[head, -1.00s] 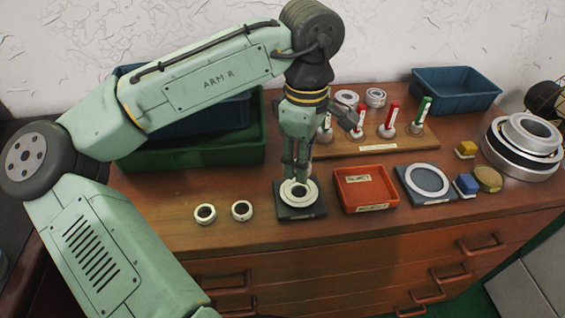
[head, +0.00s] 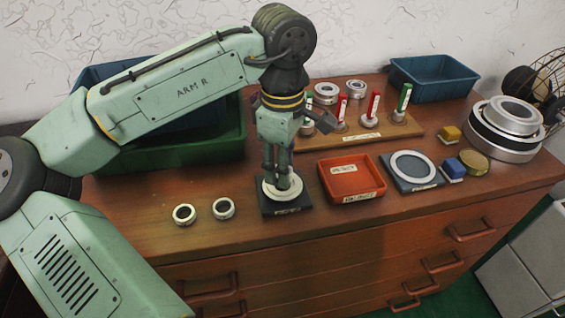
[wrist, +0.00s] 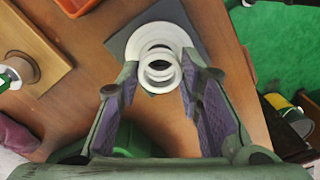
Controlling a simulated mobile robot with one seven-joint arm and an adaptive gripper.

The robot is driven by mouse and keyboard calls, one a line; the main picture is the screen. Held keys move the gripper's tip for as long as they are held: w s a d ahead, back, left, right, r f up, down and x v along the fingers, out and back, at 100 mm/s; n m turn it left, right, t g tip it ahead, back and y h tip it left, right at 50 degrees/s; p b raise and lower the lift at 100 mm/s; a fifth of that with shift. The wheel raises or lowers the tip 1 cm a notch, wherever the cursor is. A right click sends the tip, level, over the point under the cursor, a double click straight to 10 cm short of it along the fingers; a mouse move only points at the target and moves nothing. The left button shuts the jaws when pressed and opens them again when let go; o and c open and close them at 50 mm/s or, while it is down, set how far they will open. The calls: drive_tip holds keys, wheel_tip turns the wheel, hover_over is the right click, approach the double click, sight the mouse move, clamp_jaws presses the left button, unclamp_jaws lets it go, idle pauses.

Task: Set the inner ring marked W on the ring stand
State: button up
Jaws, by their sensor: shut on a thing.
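A dark square stand (head: 287,207) with a broad pale disc on it, apparently the ring stand, sits near the front of the wooden top. My gripper (head: 281,178) points straight down over its centre. In the wrist view, my gripper (wrist: 160,72) is shut on a small pale ring (wrist: 160,74). The held ring lines up roughly with the rounds of the stand (wrist: 118,42) beneath it. I cannot tell whether it touches the stand. No W can be read. Two more small rings, the left one (head: 184,214) and the right one (head: 223,208), lie left of the stand.
A red tray (head: 351,194) stands close right of the stand, then a grey plate (head: 438,181) with a pale ring. Behind is a wooden board (head: 360,148) with red and green posts. A green crate (head: 190,151) stands at the back left.

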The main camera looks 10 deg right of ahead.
drive_tip(key=shift+f, duration=0.2)
drive_tip(key=shift+f+b, duration=0.6)
drive_tip(key=shift+f, duration=0.3)
drive_tip(key=o, duration=1.2)
drive_tip(key=shift+o, duration=0.2)
wheel_tip(320, 180, up, 12)
